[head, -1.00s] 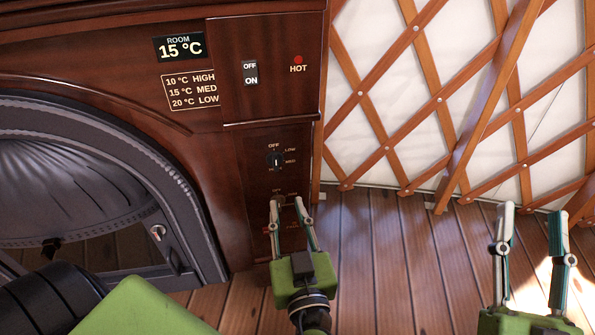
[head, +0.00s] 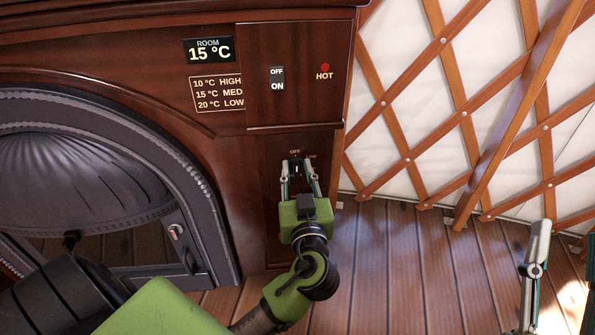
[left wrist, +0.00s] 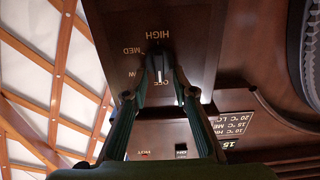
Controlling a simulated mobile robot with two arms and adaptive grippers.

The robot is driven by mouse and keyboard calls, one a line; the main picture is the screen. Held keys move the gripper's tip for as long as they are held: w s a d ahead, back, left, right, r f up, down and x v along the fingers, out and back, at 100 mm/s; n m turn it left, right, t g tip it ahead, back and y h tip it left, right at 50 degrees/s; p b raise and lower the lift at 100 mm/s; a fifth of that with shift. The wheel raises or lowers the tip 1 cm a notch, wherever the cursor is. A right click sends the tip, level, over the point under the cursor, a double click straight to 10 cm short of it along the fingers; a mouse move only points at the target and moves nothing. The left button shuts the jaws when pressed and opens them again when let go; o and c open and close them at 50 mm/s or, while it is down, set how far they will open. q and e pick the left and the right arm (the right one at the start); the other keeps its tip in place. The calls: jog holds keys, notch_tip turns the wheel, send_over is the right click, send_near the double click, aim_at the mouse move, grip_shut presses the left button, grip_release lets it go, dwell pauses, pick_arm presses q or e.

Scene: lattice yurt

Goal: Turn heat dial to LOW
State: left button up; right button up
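The heat dial (left wrist: 157,62) is dark, with a pale line that seems to point toward the OFF lettering in the left wrist view, which is upside down. HIGH, MED and partly hidden LOW lettering surround it. My left gripper (left wrist: 160,68) is open, its fingertips on either side of the dial; whether they touch it I cannot tell. In the head view my left gripper (head: 300,166) stands in front of the lower panel and covers most of the dial. My right gripper (head: 562,240) is open and empty at the lower right, partly out of frame.
Above are an OFF/ON switch (head: 277,79), a red HOT light (head: 325,67), a room display (head: 209,51) reading 15 °C and a temperature list (head: 217,93). A dark arched stove (head: 205,210) stands left, a lattice wall (head: 465,110) right. Floor (head: 400,270) between grippers is clear.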

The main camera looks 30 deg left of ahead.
pick_arm(q)
grip_shut()
pick_arm(e)
jog(key=shift+w, duration=0.1)
